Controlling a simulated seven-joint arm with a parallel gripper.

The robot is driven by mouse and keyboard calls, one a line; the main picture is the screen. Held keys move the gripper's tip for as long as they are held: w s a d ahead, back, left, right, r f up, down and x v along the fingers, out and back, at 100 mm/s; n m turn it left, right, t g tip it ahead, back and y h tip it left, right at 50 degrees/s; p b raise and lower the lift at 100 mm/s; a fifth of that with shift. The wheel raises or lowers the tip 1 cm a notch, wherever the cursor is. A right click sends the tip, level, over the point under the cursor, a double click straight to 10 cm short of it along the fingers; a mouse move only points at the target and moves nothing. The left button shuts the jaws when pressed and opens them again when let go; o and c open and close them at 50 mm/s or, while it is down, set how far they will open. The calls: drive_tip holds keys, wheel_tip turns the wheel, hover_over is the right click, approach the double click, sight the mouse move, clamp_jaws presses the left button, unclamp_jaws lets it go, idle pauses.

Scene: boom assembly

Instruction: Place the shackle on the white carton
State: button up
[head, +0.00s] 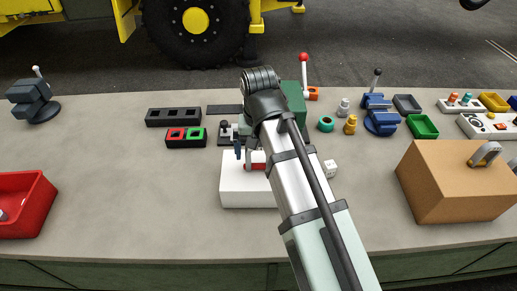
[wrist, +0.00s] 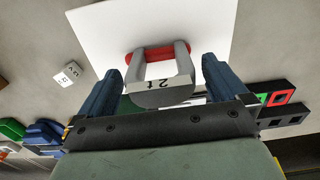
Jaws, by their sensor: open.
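The white carton (head: 246,193) stands on the bench in the middle of the head view, partly behind my arm; its top (wrist: 205,28) fills much of the upper wrist view. A grey shackle marked "2 t" (wrist: 163,94) with a red pin (wrist: 158,53) is at the carton's top, its red pin end over the white surface. In the head view mostly its red part (head: 256,166) shows. My gripper (wrist: 160,82) is open, one blue finger on each side of the shackle, with visible gaps. Whether the shackle bears fully on the carton is hard to tell.
A red bin (head: 25,205) is at the left. A small white cube (head: 330,168) lies beside the white carton. Vises, trays and blocks line the back.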

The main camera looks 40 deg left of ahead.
drive_tip(key=shift+r, duration=3.85)
